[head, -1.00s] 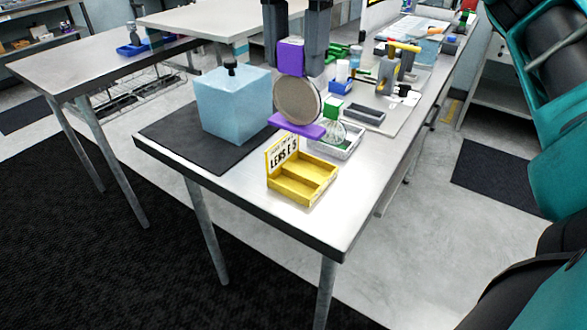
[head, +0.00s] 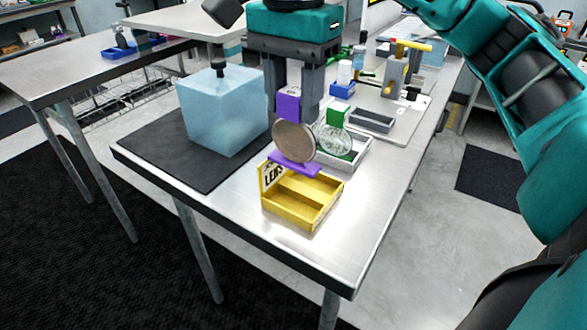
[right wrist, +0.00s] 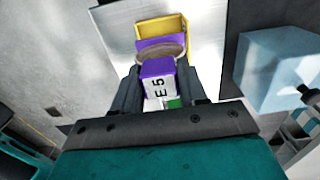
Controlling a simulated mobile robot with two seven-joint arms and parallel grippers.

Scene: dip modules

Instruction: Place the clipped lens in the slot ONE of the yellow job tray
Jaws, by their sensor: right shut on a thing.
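My right gripper (head: 290,108) is shut on the purple clip of the clipped lens (head: 294,142), a round grey-brown disc with a purple foot. It holds the lens upright, over or just behind the yellow job tray (head: 318,218). The purple clip also shows between the fingers in the right wrist view (right wrist: 158,67), with a white label under it. The tray has two long compartments and a raised label plate at its left end, partly hidden by the purple foot. I cannot tell whether the foot touches the tray. My left gripper is not in view.
A grey tray (head: 352,163) behind the yellow one holds a clear lens with a green clip (head: 335,128). A light blue block (head: 222,112) stands on a black mat (head: 150,145) to the left. The table's front right corner is clear.

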